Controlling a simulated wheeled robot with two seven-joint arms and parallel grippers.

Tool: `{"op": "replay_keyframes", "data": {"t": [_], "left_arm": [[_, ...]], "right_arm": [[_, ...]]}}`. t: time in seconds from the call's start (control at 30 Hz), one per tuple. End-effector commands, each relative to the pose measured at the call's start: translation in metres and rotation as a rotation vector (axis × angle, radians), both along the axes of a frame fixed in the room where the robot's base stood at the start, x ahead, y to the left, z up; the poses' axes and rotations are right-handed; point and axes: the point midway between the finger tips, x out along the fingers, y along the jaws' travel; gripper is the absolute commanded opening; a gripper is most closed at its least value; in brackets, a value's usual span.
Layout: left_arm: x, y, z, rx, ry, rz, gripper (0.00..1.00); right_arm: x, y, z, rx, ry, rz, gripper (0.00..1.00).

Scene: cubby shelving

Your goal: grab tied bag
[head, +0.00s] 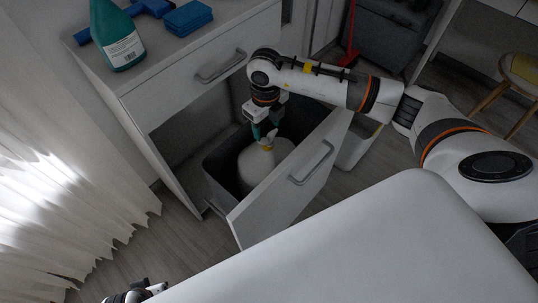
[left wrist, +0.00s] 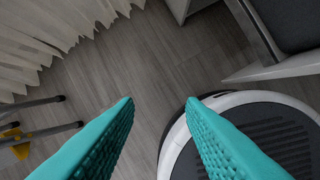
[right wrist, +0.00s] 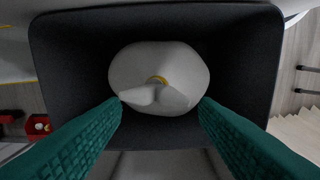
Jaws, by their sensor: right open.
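The tied bag (head: 262,163) is white with a yellow tie at its neck. It sits inside a dark bin (head: 221,168) in the pulled-out lower drawer. In the right wrist view the bag (right wrist: 159,75) lies in the middle of the bin (right wrist: 70,50), its knot facing the camera. My right gripper (head: 264,134) points down over the bag's top. In its wrist view its teal fingers (right wrist: 160,118) are apart, one on each side of the bag's near part, with nothing gripped. My left gripper (left wrist: 160,100) is open and empty above the floor.
The drawer front (head: 288,190) with its handle stands on the near side of the bin. On the cabinet top are a teal bottle (head: 116,38) and a blue sponge (head: 188,18). A white curtain (head: 60,150) hangs at the left. A light bin (head: 357,142) stands right of the drawer.

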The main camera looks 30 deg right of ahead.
Motion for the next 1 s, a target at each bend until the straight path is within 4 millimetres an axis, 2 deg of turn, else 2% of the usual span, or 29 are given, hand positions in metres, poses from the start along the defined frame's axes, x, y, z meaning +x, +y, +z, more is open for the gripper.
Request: {"op": "replay_keyframes", "data": {"t": [0.03,0.23,0.5,0.83,1.0], "left_arm": [[0.000,0.000,0.003,-0.001,-0.003,0.000,0.36],[0.000,0.000,0.011,0.000,-0.006,0.001,0.36],[-0.001,0.001,0.038,-0.001,-0.022,0.003,0.36],[-0.002,0.001,0.045,-0.001,-0.023,0.004,0.36],[-0.002,0.001,0.045,-0.001,-0.023,0.004,0.36]], "right_arm": [[0.000,0.000,-0.008,0.000,0.002,0.000,0.55],[0.000,0.000,-0.021,0.002,0.001,0.000,0.55],[0.001,-0.004,-0.060,0.003,0.002,-0.001,0.55],[0.002,-0.004,-0.066,0.002,0.000,0.001,0.55],[0.002,-0.004,-0.065,0.002,0.000,0.001,0.27]]}}
